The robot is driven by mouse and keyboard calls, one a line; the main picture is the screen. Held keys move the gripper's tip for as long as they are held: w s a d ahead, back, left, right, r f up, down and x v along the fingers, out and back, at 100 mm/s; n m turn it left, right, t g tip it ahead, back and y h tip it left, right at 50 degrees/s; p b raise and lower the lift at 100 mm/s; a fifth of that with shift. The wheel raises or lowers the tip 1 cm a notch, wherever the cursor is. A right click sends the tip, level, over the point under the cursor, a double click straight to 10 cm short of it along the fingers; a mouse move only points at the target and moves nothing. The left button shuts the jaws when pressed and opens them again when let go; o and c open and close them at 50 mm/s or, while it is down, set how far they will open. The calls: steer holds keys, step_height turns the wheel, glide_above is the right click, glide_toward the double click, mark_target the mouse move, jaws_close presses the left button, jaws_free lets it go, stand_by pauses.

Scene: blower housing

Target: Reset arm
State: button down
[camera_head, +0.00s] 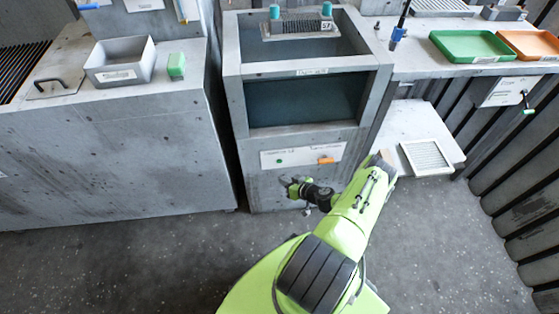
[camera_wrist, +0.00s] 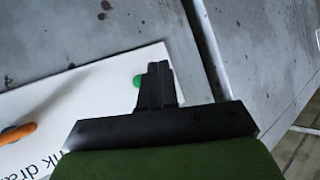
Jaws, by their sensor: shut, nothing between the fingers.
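My green arm reaches forward over the floor in the head view. My gripper (camera_head: 288,183) is in front of the middle grey housing (camera_head: 300,192), near its lower front panel. In the wrist view my gripper (camera_wrist: 157,66) is black, its two fingers together with nothing between them. Behind the fingertips are a white label plate (camera_wrist: 90,90) with a green button (camera_wrist: 137,81) and an orange handle (camera_wrist: 15,134). How far the fingertips are from the plate I cannot tell.
A grey cabinet (camera_head: 110,160) with a grey bin (camera_head: 121,62) and a green block (camera_head: 176,65) stands left. At the right, a bench holds a green tray (camera_head: 437,41) and an orange tray (camera_head: 510,36). A white grille (camera_head: 426,157) lies on a low shelf. Bare floor (camera_head: 450,235) is free.

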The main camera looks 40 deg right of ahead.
stand_by(0.5)
steer(key=w+a+r+n+g+y, duration=0.2)
steer(key=w+r, duration=0.1)
steer(key=r, duration=0.5)
steer(key=w+a+r+n+g+y, duration=0.2)
steer(key=w+r+n, duration=0.15)
steer(key=r, duration=0.55)
steer(key=a+r+g+h, duration=0.1)
steer(key=a+r+g, duration=0.1)
steer(key=a+r, duration=0.35)
steer(key=a+r+g, duration=0.1)
steer(key=a+r, duration=0.2)
steer(key=r, duration=0.5)
steer(key=s+a+r+h, duration=0.3)
steer(key=s+a+r, duration=0.7)
steer(key=r, duration=0.4)
steer(key=s+a+r+m, duration=0.2)
steer(key=s, duration=0.5)
steer(key=s+a+r+m, duration=0.1)
steer(key=s+r, duration=0.1)
steer(key=s, duration=0.4)
step_height(320, 180, up, 14)
steer(key=s+p, duration=0.1)
steer(key=p, duration=1.3)
steer(key=shift+s+h, duration=0.2)
steer(key=shift+h, duration=0.1)
